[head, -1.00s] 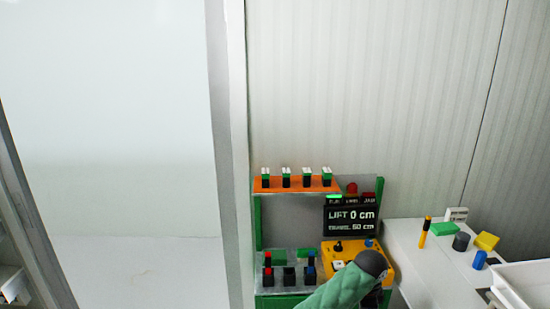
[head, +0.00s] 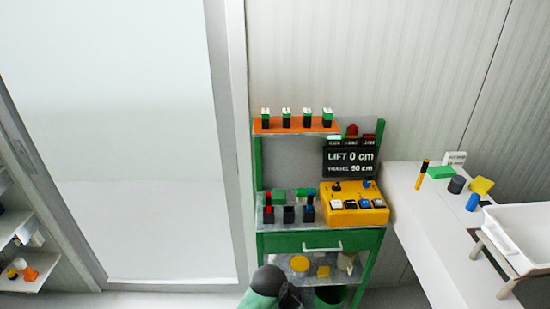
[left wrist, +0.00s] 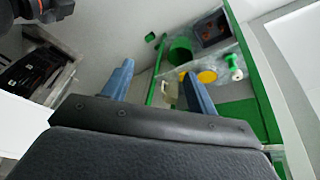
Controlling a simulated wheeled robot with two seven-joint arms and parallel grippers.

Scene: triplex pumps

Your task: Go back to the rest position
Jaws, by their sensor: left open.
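My left gripper (left wrist: 158,88) shows in the left wrist view with its two blue fingers spread apart and nothing between them. Beyond the fingers is the green-framed cart. In the head view, a green and dark grey part of one of my arms (head: 265,285) is at the bottom, in front of the cart's lower part. No fingers show there. My right gripper cannot be made out in either view.
The green cart (head: 320,241) holds a yellow control box (head: 353,215) and an orange shelf (head: 295,125). A white table (head: 415,205) with small coloured blocks and a white tray (head: 525,235) is at right. A shelf (head: 25,285) stands at left.

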